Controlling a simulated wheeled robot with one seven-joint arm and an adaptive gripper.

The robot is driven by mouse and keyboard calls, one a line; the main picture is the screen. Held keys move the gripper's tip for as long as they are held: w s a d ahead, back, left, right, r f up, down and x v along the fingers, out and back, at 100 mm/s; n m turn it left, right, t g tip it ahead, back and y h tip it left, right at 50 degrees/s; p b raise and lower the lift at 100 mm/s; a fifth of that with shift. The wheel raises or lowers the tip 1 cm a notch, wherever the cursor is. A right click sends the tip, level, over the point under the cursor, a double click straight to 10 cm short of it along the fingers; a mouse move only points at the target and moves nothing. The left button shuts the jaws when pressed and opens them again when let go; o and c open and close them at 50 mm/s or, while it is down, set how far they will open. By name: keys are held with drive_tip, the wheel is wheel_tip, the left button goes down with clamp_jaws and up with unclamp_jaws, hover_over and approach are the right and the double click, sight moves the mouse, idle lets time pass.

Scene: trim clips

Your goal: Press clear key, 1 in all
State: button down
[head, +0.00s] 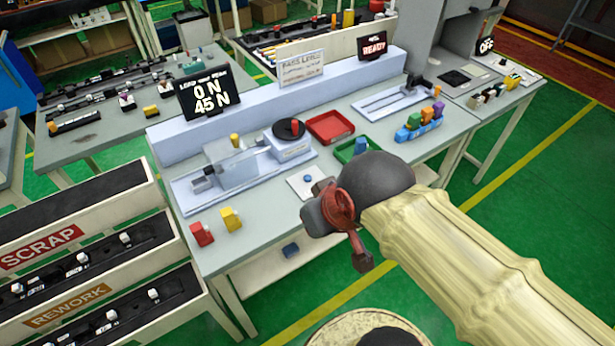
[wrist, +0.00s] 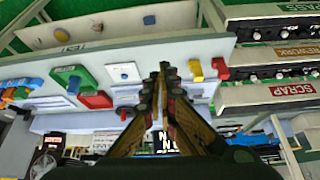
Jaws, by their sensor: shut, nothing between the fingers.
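A small white plate with a round blue button (head: 307,179) lies on the grey bench in front of the test fixture. It fits the clear key, but no label on it can be read. The plate also shows in the wrist view (wrist: 124,73), left of the fingertips. My gripper (head: 361,262) is shut and empty, to the right of the plate and nearer the bench's front in the head view. In the wrist view its closed fingertips (wrist: 164,68) appear between the plate and a yellow block. The gripper looks apart from the button; its exact height is unclear.
A dark display (head: 205,97) reads 0 N and 45 N; another reads READY (head: 373,45). The yellow block (head: 230,219) and a red block (head: 202,234) stand at the front left.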

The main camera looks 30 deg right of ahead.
idle(0.3)
drive_tip(key=w+d+f+n+g+h+p, duration=0.1)
drive_tip(key=w+d+f+p, duration=0.2)
drive_tip(key=w+d, duration=0.35)
drive_tip(key=w+d+f+h+p, duration=0.2)
drive_tip(key=w+d+f, duration=0.15)
drive_tip(key=d, duration=0.65)
drive_tip(key=w+d+f+n+g+h+p, duration=0.1)
drive_tip(key=w+d+f+p, duration=0.25)
drive_tip(key=d, duration=0.45)
drive_tip(key=w+f+n+t+y, duration=0.1)
drive_tip(key=w+f+n+t, duration=0.3)
drive_tip(key=w, duration=0.5)
drive_tip(key=w+a+r+n+t+y, duration=0.1)
drive_tip(key=w+a+n+y, duration=0.4)
drive_tip(key=a, duration=0.5)
drive_tip(key=shift+w+r+n+y, duration=0.3)
drive_tip(key=shift+w+r+n, duration=0.25)
drive_tip(key=shift+w, duration=0.3)
drive_tip(key=shift+f, duration=0.2)
